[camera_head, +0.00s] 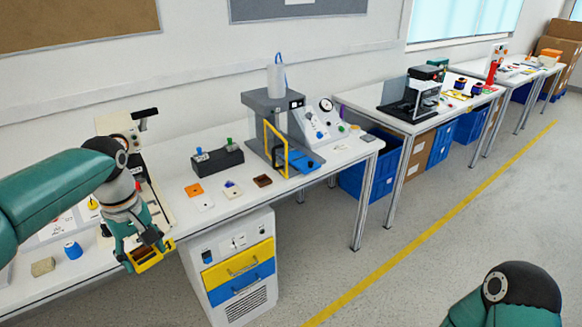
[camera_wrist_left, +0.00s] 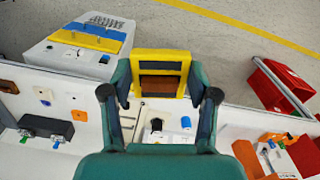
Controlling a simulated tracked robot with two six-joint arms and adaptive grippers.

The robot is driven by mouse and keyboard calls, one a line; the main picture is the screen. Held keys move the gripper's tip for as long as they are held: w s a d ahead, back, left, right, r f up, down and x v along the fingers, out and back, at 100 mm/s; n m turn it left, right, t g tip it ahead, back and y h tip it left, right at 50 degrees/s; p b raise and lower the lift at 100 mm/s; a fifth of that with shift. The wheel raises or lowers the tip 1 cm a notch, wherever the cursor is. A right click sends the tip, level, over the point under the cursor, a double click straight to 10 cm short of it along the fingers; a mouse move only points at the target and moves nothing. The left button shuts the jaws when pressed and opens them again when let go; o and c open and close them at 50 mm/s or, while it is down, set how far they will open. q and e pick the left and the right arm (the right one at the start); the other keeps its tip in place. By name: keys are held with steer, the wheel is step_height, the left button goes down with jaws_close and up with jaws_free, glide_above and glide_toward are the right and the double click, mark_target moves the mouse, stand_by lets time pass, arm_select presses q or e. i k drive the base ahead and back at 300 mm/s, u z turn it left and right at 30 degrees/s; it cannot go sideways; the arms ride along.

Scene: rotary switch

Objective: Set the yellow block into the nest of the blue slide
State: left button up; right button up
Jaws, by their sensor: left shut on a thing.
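My left gripper (camera_head: 145,254) is shut on the yellow block (camera_head: 153,259) and holds it in the air by the front edge of the near table. In the left wrist view the yellow block (camera_wrist_left: 160,62) sits between the fingertips (camera_wrist_left: 160,92), showing a yellow frame around a brown recessed face. The blue slide (camera_head: 306,162) lies on the same table to the right, at the foot of a grey press, apart from the gripper. Its nest is too small to make out. My right arm shows at the bottom right; its gripper is out of view.
The grey press (camera_head: 272,108) has a yellow guard frame (camera_head: 268,147). A white cabinet (camera_head: 236,262) stands below. A blue cylinder (camera_head: 73,250) stands at left.

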mark_target(304, 165)
steer(key=z, duration=0.45)
steer(key=i, duration=2.45)
steer(key=u, duration=0.05)
